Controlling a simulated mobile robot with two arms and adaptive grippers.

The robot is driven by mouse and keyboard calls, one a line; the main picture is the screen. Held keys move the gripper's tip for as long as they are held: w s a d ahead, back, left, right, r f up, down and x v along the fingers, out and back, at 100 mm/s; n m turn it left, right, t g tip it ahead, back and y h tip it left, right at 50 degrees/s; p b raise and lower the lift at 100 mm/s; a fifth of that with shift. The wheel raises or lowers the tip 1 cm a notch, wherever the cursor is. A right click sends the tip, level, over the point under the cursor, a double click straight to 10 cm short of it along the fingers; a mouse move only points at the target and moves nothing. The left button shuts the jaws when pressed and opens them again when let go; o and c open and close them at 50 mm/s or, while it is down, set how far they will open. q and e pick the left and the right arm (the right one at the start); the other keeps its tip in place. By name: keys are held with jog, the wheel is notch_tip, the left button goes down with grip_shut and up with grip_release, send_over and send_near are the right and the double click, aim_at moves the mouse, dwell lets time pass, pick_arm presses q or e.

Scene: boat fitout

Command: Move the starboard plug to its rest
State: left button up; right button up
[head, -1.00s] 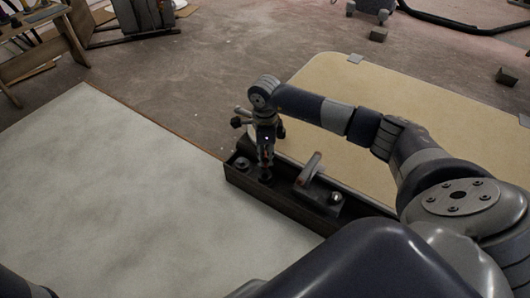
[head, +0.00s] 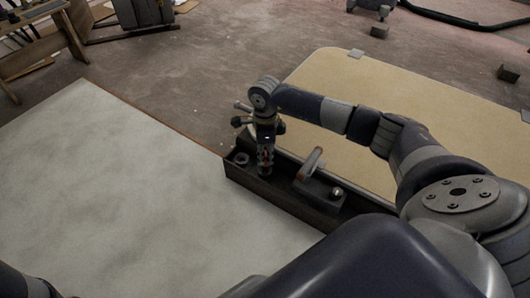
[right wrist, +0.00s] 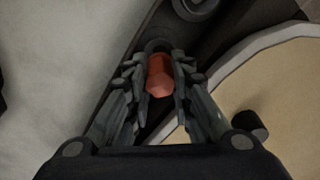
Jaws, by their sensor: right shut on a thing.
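My right gripper (head: 265,165) points down into the left end of a dark, narrow tray in the head view. In the right wrist view, its two fingers (right wrist: 160,98) are shut on a red-orange plug (right wrist: 160,76), seen from above between them. The plug's lower part is hidden by the fingers and tray. A dark ring shows just beyond the plug. I cannot tell whether this is the starboard plug, or whether it touches the tray floor. My left gripper is not in view.
The dark tray (head: 280,200) also holds a ring (head: 241,159) at its left end and a block with a raised handle (head: 313,163). A pale grey panel (head: 120,200) lies to the left, and a tan panel (head: 400,90) behind. The pale panel is bare.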

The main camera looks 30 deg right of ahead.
jog(key=shift+f+b, duration=1.1)
jog(key=shift+f, duration=0.9)
jog(key=o, duration=1)
jog(key=shift+o, duration=0.2)
jog(key=shift+r, duration=0.1)
jog(key=shift+d, duration=0.15)
